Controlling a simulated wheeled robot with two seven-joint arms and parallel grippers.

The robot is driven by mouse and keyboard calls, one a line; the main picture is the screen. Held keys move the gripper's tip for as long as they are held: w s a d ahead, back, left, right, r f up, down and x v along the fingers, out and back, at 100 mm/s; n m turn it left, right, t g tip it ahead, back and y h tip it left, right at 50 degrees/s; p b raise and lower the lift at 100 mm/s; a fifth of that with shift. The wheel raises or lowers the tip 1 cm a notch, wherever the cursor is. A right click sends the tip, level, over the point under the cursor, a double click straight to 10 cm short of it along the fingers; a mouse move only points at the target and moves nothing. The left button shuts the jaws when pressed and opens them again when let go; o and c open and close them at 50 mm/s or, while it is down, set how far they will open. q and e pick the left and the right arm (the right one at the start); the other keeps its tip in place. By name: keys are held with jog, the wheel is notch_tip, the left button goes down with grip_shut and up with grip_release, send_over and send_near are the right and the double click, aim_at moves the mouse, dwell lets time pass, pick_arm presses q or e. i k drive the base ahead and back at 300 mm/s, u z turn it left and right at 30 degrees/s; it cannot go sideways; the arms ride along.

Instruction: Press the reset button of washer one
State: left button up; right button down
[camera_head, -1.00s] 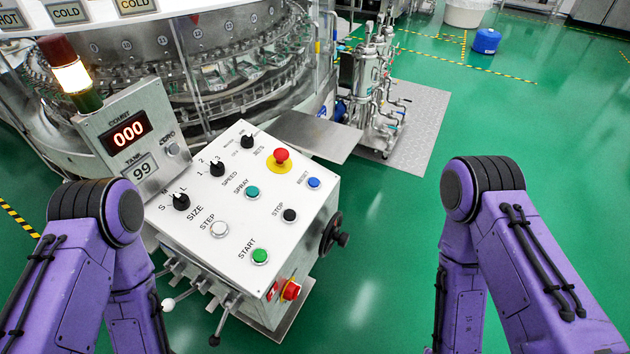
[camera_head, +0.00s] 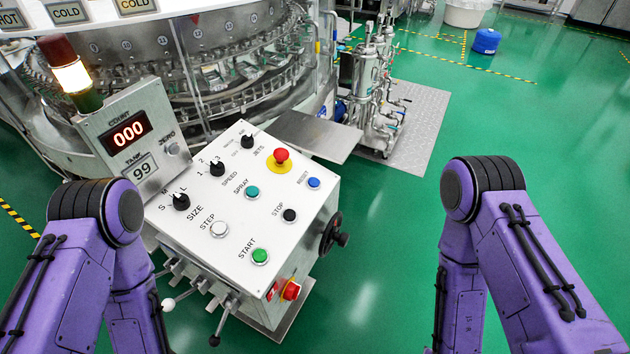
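The washer's white control panel (camera_head: 240,215) is tilted toward me in the middle left. Its blue reset button (camera_head: 314,183) sits near the right edge, labelled RESET. Also on it are a black stop button (camera_head: 290,215), a green start button (camera_head: 260,256), a white step button (camera_head: 219,229), a teal spray button (camera_head: 252,192) and a red emergency button (camera_head: 281,155). Behind the panel is the rotary washer (camera_head: 200,60). My purple arms show at left and right, clear of the buttons. Neither gripper is in the picture.
A count display (camera_head: 129,131) reading 000 and a lamp tower (camera_head: 70,74) stand left of the panel. A black handwheel (camera_head: 332,234) sticks out on the panel box's right side. Steel pump equipment (camera_head: 376,95) stands behind. Green floor at right is clear.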

aim_at(314, 182)
jog(key=k, duration=1.65)
jog(key=u, duration=1.35)
jog(key=i, duration=2.15)
jog(key=z, duration=2)
jog(key=i, duration=0.5)
jog(key=u, duration=0.05)
